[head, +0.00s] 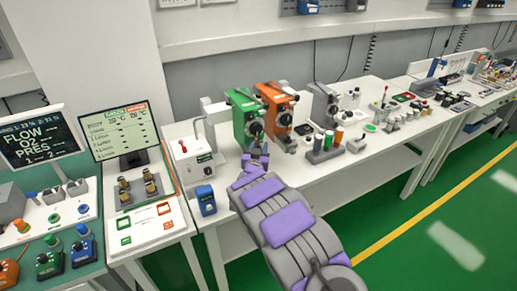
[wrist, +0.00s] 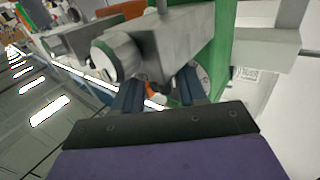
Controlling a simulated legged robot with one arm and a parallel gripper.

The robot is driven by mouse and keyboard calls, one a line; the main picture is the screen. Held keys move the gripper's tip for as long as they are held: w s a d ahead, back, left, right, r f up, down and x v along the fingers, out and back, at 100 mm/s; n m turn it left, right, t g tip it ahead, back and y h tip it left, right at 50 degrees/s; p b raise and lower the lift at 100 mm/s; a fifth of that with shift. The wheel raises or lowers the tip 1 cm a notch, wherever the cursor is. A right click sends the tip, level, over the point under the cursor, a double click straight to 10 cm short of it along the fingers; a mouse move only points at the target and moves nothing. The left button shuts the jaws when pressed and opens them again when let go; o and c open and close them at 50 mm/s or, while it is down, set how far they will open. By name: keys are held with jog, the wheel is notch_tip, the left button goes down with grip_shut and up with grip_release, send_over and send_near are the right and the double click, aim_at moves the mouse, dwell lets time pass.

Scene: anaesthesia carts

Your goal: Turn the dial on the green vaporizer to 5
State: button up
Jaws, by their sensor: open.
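The green vaporizer (head: 241,108) stands upright on the white bench, left of the orange vaporizer (head: 271,96). Its round dial (head: 256,127) faces me. My gripper (head: 257,150) is just below and in front of that dial. In the wrist view, the green body (wrist: 222,45) fills the upper right, and my open gripper (wrist: 160,90) has its two dark blue fingers apart. A grey block with a round knob end (wrist: 117,58) hangs over the fingers. A pale round face (wrist: 202,80) is partly hidden behind the right finger. I cannot read the dial's setting or tell whether the fingers touch it.
A white box with a red knob (head: 195,160) and a small blue device (head: 205,200) stand to the left. A grey rack of capped bottles (head: 322,150) stands to the right. A monitor (head: 118,130) is farther left. Green floor is free in front of the bench.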

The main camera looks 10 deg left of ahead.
grip_shut()
dwell(0.3)
jog(key=shift+n+y, duration=0.7)
jog(key=shift+y, duration=0.2)
jog(key=shift+a+n+y, duration=0.25)
jog(key=shift+n+y, duration=0.15)
jog(key=shift+y, duration=0.3)
grip_release()
jog(key=shift+a, duration=0.1)
